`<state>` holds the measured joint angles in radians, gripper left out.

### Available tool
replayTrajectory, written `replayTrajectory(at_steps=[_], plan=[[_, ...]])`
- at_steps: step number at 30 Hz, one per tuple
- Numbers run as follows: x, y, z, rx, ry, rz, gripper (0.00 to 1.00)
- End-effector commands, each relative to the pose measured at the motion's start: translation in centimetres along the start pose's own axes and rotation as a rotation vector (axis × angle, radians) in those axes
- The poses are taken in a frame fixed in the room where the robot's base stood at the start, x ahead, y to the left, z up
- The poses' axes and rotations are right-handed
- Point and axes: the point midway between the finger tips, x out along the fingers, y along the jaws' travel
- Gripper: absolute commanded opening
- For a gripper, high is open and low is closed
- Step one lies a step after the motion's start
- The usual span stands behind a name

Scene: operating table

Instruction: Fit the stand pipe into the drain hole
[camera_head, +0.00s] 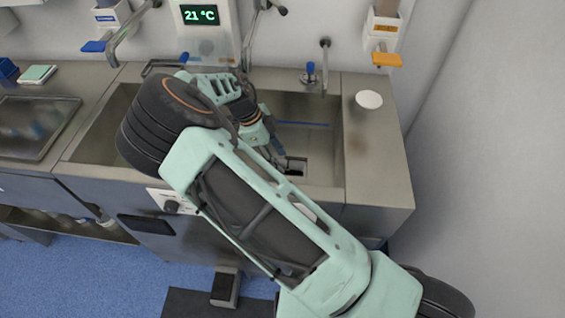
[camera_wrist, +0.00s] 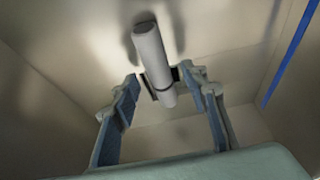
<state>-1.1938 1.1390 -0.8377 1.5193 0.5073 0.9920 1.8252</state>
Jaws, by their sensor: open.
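The stand pipe (camera_wrist: 152,52), a pale grey cylinder with a dark ring near its lower end, shows in the wrist view. Its wider-looking end points toward the top of the picture, and its ringed end overlaps the dark square drain recess (camera_wrist: 180,74). I cannot tell whether that end is inside the hole or just above it. My gripper (camera_wrist: 160,79) is open, its blue-padded fingers on either side of the pipe's lower part with gaps on both sides. In the head view my arm hides the pipe; the drain recess (camera_head: 293,167) shows beside my gripper (camera_head: 277,148).
The steel sink basin (camera_head: 325,140) has walls close around my gripper. A blue strip (camera_wrist: 288,55) runs along the basin. A tap (camera_head: 324,62) stands at the back, and a white round object (camera_head: 368,99) lies on the right counter.

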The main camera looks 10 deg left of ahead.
Motion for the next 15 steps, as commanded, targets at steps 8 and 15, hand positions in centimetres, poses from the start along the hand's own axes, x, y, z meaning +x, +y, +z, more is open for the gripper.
replayTrajectory(at_steps=[8,15], plan=[[1.32,0.01,0.04,-0.001,-0.001,0.0,0.41],[1.28,0.02,0.06,-0.001,-0.001,0.0,0.25]])
